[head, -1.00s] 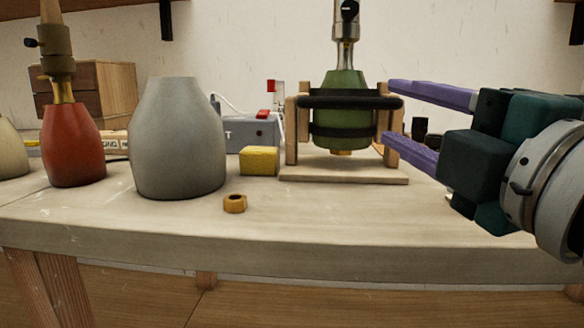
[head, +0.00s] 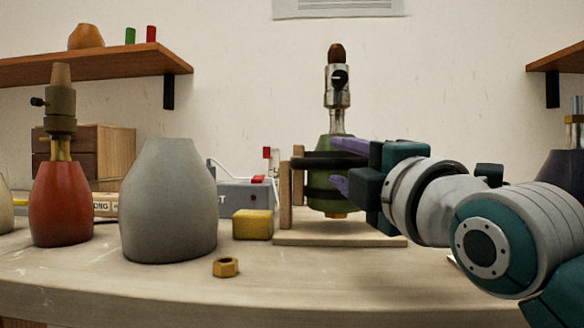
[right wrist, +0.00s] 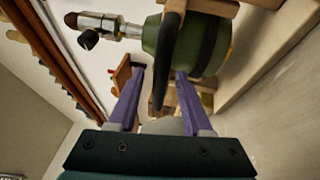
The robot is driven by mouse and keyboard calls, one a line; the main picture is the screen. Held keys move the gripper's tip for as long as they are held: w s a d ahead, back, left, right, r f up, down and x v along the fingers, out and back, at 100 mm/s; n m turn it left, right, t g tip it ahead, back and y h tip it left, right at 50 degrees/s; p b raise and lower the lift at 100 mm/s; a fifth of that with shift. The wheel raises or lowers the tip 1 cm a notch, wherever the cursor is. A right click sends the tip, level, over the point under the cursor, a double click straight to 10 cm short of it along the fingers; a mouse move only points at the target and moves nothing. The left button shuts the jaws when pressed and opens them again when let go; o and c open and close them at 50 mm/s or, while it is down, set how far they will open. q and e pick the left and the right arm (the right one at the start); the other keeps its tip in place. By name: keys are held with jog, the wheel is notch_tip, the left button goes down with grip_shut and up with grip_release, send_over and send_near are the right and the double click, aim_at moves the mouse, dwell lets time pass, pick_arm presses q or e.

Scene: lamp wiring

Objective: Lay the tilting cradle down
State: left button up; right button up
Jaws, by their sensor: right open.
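The tilting cradle (head: 285,200) is a wooden frame on a flat base, with black bands around a green lamp body (head: 322,195). The cradle stands upright on the bench, with a metal socket (head: 338,92) on top of the lamp. My right gripper (head: 343,167) is open at the cradle's right side and hides part of it. In the right wrist view, the black front bar (right wrist: 160,75) of the cradle runs between the two purple fingers (right wrist: 160,88). I cannot tell whether either finger touches it. My left gripper is not in view.
Left of the cradle are a yellow block (head: 253,224), a brass nut (head: 226,267), a grey vase-shaped body (head: 168,205) and a red lamp (head: 62,205). A grey box (head: 237,196) stands behind. A dark lamp (head: 562,172) is at the far right. The front bench strip is mostly clear.

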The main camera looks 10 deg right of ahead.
grip_shut()
dwell(0.4)
dwell(1.1)
